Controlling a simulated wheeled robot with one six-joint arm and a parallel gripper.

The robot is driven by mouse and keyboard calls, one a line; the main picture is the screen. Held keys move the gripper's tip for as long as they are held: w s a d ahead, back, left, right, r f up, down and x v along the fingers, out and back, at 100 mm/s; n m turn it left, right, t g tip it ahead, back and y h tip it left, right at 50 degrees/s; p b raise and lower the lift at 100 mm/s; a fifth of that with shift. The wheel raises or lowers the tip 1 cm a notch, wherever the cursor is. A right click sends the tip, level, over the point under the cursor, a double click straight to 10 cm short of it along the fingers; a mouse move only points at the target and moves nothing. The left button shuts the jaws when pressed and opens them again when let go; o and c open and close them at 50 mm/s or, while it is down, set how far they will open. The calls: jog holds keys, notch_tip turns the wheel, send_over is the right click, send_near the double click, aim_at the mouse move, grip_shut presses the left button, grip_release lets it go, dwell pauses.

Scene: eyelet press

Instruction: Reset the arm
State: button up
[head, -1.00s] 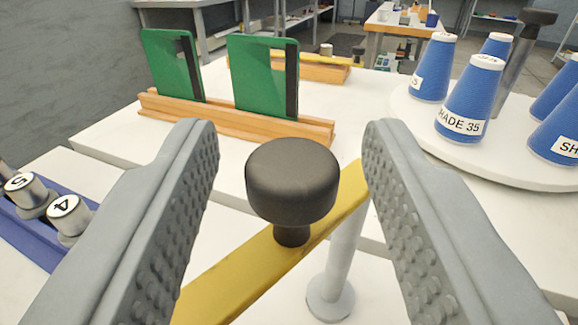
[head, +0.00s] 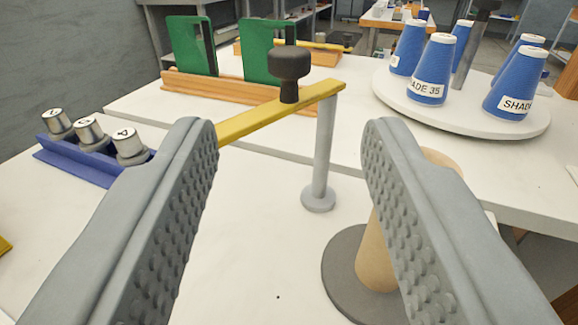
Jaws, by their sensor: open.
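My gripper (head: 290,150) is open and empty, its two grey padded fingers framing the middle of the view. Beyond and between the fingertips is a yellow bar (head: 262,118) with a black knob (head: 290,66) standing on it. The bar's right end lies over a grey upright post (head: 324,140) with a round foot on the white table. The bar's left end is hidden behind the left finger. The knob is apart from both fingers.
A blue rack (head: 70,160) with several numbered metal cylinders is at left. Green plates (head: 192,46) stand in a wooden holder (head: 225,90) behind. Blue cones (head: 432,70) stand on a white turntable (head: 400,98) at right. A tan cylinder (head: 375,250) on a dark disc (head: 345,270) is partly behind the right finger.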

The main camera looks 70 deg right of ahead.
jog(key=shift+r, duration=0.1)
jog(key=s+a+r+n+t+y, duration=0.25)
jog(key=s+r+t, duration=0.25)
jog(key=s+r, duration=0.3)
jog(key=s+a+r+n+t+y, duration=0.25)
jog(key=s+r+t, duration=0.3)
jog(key=r, duration=0.45)
jog(key=s+a+r+n+t+y, duration=0.1)
jog(key=s+a+n+y, duration=0.2)
jog(key=s, duration=0.4)
jog(key=s+a+r+n+t+y, duration=0.1)
jog(key=s+a+n+t+y, duration=0.1)
jog(key=s+y, duration=0.4)
jog(key=s+a+f+n+g+y, duration=0.1)
jog(key=s+f, duration=0.4)
jog(key=s, duration=0.6)
jog(key=s+a+f+n+g+y, duration=0.1)
jog(key=s+f, duration=0.4)
jog(key=s, duration=0.6)
jog(key=shift+a+n+g, duration=0.3)
jog(key=shift+n+g, duration=0.3)
jog(key=shift+g, duration=0.15)
